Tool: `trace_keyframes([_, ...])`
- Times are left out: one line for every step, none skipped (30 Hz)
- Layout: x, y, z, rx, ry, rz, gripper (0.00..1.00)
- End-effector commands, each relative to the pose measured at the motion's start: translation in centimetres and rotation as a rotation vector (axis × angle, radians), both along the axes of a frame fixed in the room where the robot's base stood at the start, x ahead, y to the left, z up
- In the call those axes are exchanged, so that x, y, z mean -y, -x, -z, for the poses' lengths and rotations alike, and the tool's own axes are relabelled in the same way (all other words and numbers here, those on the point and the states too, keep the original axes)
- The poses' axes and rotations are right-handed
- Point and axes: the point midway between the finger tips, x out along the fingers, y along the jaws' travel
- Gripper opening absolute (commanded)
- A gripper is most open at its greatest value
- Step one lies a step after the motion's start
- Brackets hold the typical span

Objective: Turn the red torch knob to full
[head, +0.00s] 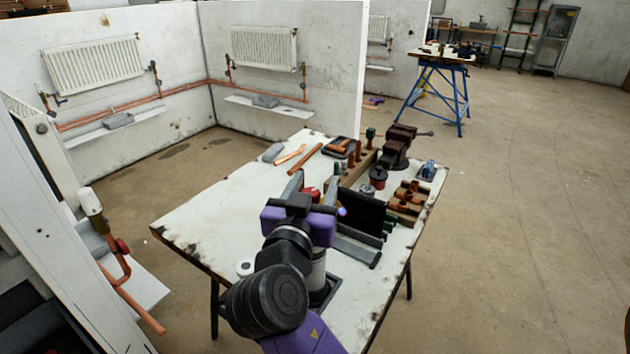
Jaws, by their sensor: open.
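My gripper (314,182) reaches over the white workbench (215,215) with its two grey fingers apart. A small red part (311,193) shows between the fingers; it looks like the torch's red knob, but I cannot tell whether the fingers touch it. Most of the torch is hidden behind my purple wrist. A small blue-white glow (342,211) shows just right of the wrist; I cannot tell whether it is a flame. The knob's turn position cannot be read from here.
A dark upright panel (362,212) stands close right of my gripper. Beyond it are a red-and-black tin (378,177), copper fittings (407,198) and a vise (398,147). Copper pipes (305,158) lie at the back. The bench's left part is clear.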

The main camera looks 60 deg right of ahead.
Motion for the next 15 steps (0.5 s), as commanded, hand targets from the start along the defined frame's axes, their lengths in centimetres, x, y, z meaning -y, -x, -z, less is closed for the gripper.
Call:
trace_keyframes([0.29,-0.09,-0.03,0.0,0.0,0.001,0.51])
trace_keyframes([0.38,-0.14,-0.01,0.0,0.0,0.0,0.51])
trace_keyframes([0.45,-0.19,0.02,0.0,-0.001,-0.001,0.51])
trace_keyframes([0.49,-0.22,0.04,0.0,-0.001,-0.001,0.51])
trace_keyframes([0.5,-0.22,0.06,0.0,-0.001,-0.001,0.51])
trace_keyframes([0.51,-0.23,0.07,0.0,-0.001,-0.001,0.51])
trace_keyframes([0.51,-0.23,0.07,0.0,-0.001,-0.001,0.51])
trace_keyframes([0.5,-0.23,0.07,0.0,-0.001,-0.001,0.51])
trace_keyframes([0.5,-0.22,0.07,0.0,-0.001,-0.001,0.51])
trace_keyframes([0.49,-0.22,0.07,0.0,-0.001,-0.001,0.51])
trace_keyframes([0.49,-0.22,0.07,0.0,-0.001,-0.001,0.47])
trace_keyframes([0.49,-0.22,0.07,0.0,-0.001,-0.001,0.39])
trace_keyframes([0.49,-0.21,0.07,0.0,-0.001,-0.001,0.33])
trace_keyframes([0.49,-0.21,0.07,-0.001,-0.001,-0.001,0.28])
trace_keyframes([0.49,-0.21,0.07,-0.001,-0.001,-0.001,0.2])
